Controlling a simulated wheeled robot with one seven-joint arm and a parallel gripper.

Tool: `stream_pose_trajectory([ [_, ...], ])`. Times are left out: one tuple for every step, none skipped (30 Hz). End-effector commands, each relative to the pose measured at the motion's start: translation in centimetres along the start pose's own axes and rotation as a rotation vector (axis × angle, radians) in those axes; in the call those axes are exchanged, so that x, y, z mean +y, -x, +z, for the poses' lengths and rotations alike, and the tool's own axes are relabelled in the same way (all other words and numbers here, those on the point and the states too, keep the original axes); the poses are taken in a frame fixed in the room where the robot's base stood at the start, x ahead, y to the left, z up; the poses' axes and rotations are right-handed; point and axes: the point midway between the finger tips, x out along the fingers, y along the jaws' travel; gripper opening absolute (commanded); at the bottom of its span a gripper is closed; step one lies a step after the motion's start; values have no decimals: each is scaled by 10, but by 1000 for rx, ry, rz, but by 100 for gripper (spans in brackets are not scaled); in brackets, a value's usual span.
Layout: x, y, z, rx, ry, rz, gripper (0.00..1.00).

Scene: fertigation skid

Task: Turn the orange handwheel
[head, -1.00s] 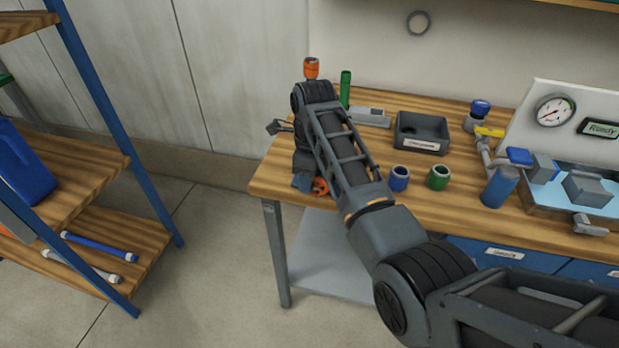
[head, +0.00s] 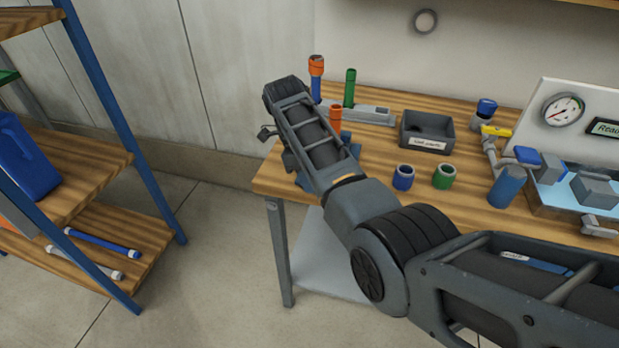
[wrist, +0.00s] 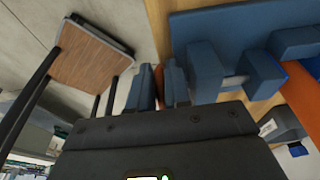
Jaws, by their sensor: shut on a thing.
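In the wrist view a narrow strip of the orange handwheel (wrist: 168,97) shows between the two blue-grey fingers of my gripper (wrist: 161,86). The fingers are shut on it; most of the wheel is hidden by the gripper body. In the head view my forearm and wrist cover the handwheel and the fingertips at the left end of the workbench (head: 378,155). Only bits of blue show around my wrist there.
A grey tray (head: 427,132), blue cup (head: 403,178) and green cup (head: 443,177) stand to the right.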

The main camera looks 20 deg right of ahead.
Motion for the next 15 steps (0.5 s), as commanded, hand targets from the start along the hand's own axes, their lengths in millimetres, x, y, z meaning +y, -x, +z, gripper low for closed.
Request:
stream_pose_trajectory([
  [0,0,1,-3,2,-1,0],
  [0,0,1,-3,2,-1,0],
  [0,0,1,-3,2,-1,19],
  [0,0,1,-3,2,-1,22],
  [0,0,1,-3,2,-1,23],
  [0,0,1,-3,2,-1,23],
  [0,0,1,-3,2,-1,23],
  [0,0,1,-3,2,-1,23],
  [0,0,1,-3,2,0,23],
  [0,0,1,-2,1,0,23],
  [0,0,1,-2,1,0,23],
  [0,1,1,-3,1,-1,23],
  [0,2,1,-3,1,-1,23],
  [0,4,1,-3,1,-1,23],
  [0,8,1,-4,1,-2,23],
])
